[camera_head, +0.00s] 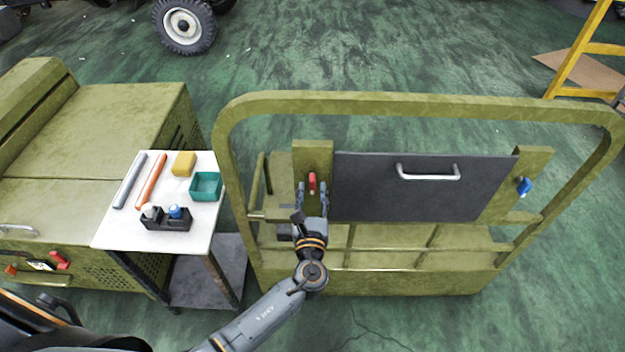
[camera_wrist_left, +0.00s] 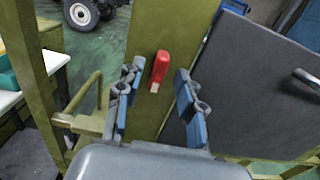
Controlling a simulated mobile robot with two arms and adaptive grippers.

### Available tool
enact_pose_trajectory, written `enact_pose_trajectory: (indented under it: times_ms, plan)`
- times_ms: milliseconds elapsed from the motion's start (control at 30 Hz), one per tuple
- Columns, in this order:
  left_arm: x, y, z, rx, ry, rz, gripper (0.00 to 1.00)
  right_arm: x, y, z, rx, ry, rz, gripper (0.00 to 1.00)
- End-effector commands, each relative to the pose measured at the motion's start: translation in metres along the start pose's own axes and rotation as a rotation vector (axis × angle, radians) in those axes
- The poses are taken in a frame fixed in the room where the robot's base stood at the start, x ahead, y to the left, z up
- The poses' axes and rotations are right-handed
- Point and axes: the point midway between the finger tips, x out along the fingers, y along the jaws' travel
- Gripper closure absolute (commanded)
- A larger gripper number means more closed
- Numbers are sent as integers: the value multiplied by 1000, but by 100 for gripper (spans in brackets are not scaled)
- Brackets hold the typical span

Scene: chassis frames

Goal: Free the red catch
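The red catch (camera_head: 312,183) is on the olive upright post (camera_head: 312,150) at the left edge of a dark grey panel (camera_head: 365,185). In the left wrist view the red catch (camera_wrist_left: 159,68) stands nearly upright, with a pale patch at its lower end. My left gripper (camera_head: 313,190) is open, its two blue-padded fingers on either side of the catch. In the left wrist view the left gripper (camera_wrist_left: 158,100) shows gaps between both fingers and the catch. A blue catch (camera_head: 524,187) sits on the post at the panel's right. My right gripper is not in view.
An olive tubular frame (camera_head: 420,104) surrounds the panel, which has a silver handle (camera_head: 428,176). At left, a white-topped table (camera_head: 120,233) holds a teal bin (camera_head: 206,186), yellow block (camera_head: 184,164), grey and orange bars, and a black holder (camera_head: 166,222). A yellow ladder (camera_head: 580,48) stands far right.

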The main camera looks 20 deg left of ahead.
Motion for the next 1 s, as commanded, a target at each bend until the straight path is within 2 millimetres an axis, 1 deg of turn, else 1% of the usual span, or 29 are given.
enact_pose_trajectory:
  times_ms: [33, 200, 333, 567, 600, 767, 800, 1000]
  plan:
    - [9, 0, 2, 0, -1, 0, 62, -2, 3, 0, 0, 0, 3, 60]
    - [27, 0, 0, -1, 0, 0, 62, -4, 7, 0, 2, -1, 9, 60]
    - [33, 0, 0, -1, 2, 0, 62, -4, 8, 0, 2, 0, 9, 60]
    - [33, 0, -1, -1, 2, 0, 62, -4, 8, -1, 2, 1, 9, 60]
    - [33, 0, -1, -1, 2, 0, 64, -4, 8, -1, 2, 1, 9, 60]
    - [33, 0, -1, -1, 2, 0, 97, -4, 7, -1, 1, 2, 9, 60]
    - [33, 0, -1, -1, 2, 0, 100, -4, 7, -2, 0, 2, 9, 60]
    - [33, 0, -1, -4, 1, 0, 100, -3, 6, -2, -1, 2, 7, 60]
